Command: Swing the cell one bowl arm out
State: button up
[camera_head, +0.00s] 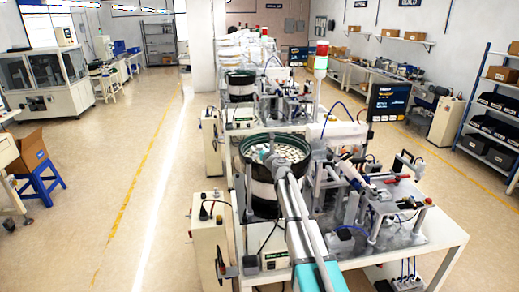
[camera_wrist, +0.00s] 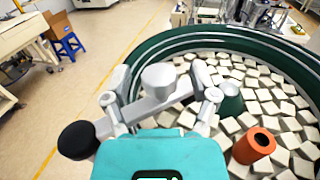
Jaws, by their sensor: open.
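The bowl arm appears to be the grey bar (camera_wrist: 143,108) with a round grey cap (camera_wrist: 159,79) and a black knob (camera_wrist: 77,140) at its left end. It lies over the rim of the green bowl (camera_head: 271,136) in the nearest cell. In the wrist view my gripper (camera_wrist: 159,85) is open, one finger left and one right of the cap. The bar crosses between the fingers; I cannot tell whether they touch it. In the head view my gripper (camera_head: 268,155) is over the bowl, and my arm hides part of the bowl's front.
White blocks (camera_wrist: 270,95) fill the bowl around a green cone (camera_wrist: 230,98) and an orange cylinder (camera_wrist: 253,146). A fixture with posts and tubes (camera_head: 380,195) stands right of the bowl. A second bowl cell (camera_head: 240,85) is behind.

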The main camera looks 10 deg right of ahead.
grip_shut()
jog(key=shift+a, duration=0.15)
